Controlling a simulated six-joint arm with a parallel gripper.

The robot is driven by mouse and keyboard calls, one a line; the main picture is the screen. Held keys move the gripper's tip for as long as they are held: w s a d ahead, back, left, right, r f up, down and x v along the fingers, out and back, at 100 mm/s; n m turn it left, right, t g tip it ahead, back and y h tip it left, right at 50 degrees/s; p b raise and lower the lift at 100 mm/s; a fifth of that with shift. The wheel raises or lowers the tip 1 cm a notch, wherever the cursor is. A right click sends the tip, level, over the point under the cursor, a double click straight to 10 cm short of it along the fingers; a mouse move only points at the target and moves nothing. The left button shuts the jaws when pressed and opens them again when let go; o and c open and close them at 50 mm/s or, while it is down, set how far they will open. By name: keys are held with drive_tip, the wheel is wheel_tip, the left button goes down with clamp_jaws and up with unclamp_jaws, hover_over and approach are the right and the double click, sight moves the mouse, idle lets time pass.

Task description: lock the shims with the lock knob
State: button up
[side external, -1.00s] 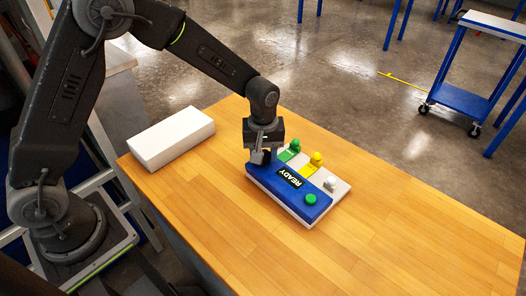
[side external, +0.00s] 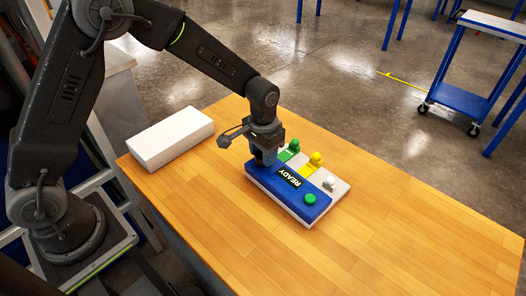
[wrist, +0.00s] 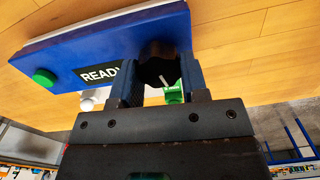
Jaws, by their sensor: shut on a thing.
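My gripper (side external: 266,160) points down at the left end of the blue panel (side external: 262,181). It is shut on the dark lock knob (wrist: 158,68), which shows between its two fingers in the wrist view with a pale line on it. The fingers hide most of the knob in the side view. Behind the panel, a green shim (side external: 291,149) and a yellow shim (side external: 315,160) with upright grips sit in the pale base. A white-grey knob-like piece (side external: 329,183) sits at the right end.
The panel carries a READY label (side external: 289,177) and a green button (side external: 310,199). A white block (side external: 171,138) lies on the wooden table (side external: 400,240) to the left. The table's front and right are clear. A blue cart (side external: 470,85) stands on the floor beyond.

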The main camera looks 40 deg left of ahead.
drive_tip(key=shift+m, duration=1.2)
drive_tip(key=o, duration=0.9)
drive_tip(key=shift+o, duration=0.2)
wheel_tip(320, 180, up, 14)
